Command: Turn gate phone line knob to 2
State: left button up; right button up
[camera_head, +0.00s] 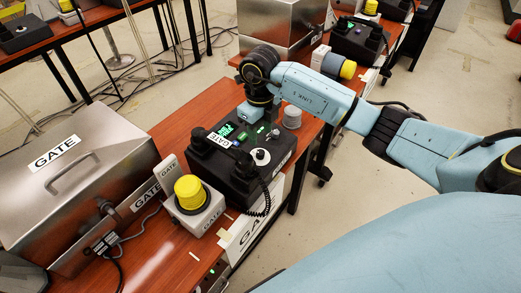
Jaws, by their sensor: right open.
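The gate phone (215,172) is a black box on the wooden table, with a GATE label, a lit green display, a handset and a coiled cord. Its white round knob (261,157) is on the near right of the top face; its setting is too small to read. My right gripper (251,113) points down at the far right edge of the phone, behind the knob and apart from it. It is open and the fingers are small and partly hidden by the wrist. My left gripper is not in view.
A yellow button on a grey box (196,212) stands left of the phone. A metal GATE case (75,175) fills the left of the table. A grey cylinder (292,117) is right of my gripper. Another metal case (275,25) and a second phone (358,38) stand behind.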

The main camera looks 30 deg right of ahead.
aim_at(261, 152)
notch_tip(261, 152, down, 7)
jog(key=shift+r+b, duration=0.2)
jog(key=shift+b, duration=0.15)
jog(key=shift+f, duration=0.55)
jog(key=shift+d+f, duration=0.1)
grip_shut()
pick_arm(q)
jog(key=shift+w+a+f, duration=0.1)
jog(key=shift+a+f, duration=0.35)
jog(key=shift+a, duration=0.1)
